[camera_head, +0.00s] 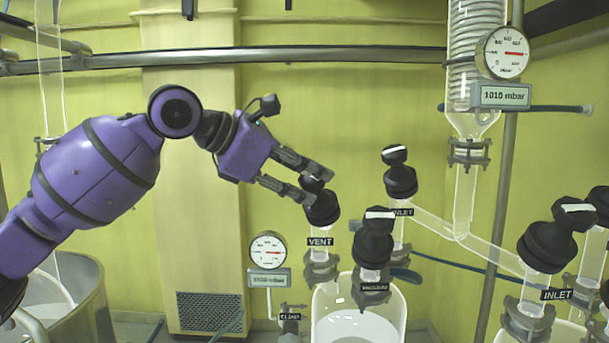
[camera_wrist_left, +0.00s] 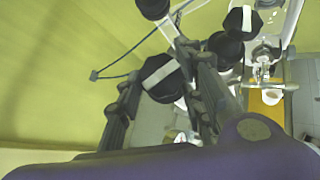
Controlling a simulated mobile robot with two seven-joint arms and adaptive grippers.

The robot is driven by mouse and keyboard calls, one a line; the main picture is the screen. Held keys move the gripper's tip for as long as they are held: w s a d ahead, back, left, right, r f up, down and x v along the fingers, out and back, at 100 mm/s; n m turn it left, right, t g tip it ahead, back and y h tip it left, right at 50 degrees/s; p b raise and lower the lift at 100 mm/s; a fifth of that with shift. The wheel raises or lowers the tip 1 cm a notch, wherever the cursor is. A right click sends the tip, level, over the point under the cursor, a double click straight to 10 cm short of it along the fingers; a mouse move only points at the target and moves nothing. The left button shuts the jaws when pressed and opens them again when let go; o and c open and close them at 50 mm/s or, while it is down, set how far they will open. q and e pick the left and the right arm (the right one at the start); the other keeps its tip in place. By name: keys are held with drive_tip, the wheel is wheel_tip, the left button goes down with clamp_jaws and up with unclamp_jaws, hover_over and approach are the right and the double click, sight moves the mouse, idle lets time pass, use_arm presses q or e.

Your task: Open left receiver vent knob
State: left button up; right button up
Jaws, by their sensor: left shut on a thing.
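The left receiver's vent knob (camera_head: 322,209) is black and sits on a glass neck above a small VENT label (camera_head: 320,242). My left gripper (camera_head: 318,187) reaches it from the upper left, with one finger on each side of its top, and is shut on it. In the left wrist view the knob (camera_wrist_left: 161,80), with a white stripe across its top, lies between the two dark fingers. The fingers partly cover the knob's top in the head view. The glass receiver (camera_head: 327,300) stands below. My right gripper is not in view.
Close to the right stand a black knob with a hard-to-read label (camera_head: 374,246) and an INLET knob (camera_head: 399,178). Another INLET knob (camera_head: 547,248) is farther right. A gauge (camera_head: 268,250) stands below my gripper. A glass column (camera_head: 470,95) rises at upper right.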

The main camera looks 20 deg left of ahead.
use_arm(q)
drive_tip(key=shift+a+r, duration=0.1)
drive_tip(key=shift+r, duration=0.15)
drive_tip(key=o, duration=0.8)
drive_tip(key=shift+c, duration=0.2)
drive_tip(key=shift+o, duration=1.4)
drive_tip(key=shift+w, duration=0.1)
drive_tip(key=shift+w+f, duration=0.1)
drive_tip(key=shift+f, duration=0.05)
drive_tip(key=v, duration=1.2)
drive_tip(key=shift+f, duration=0.1)
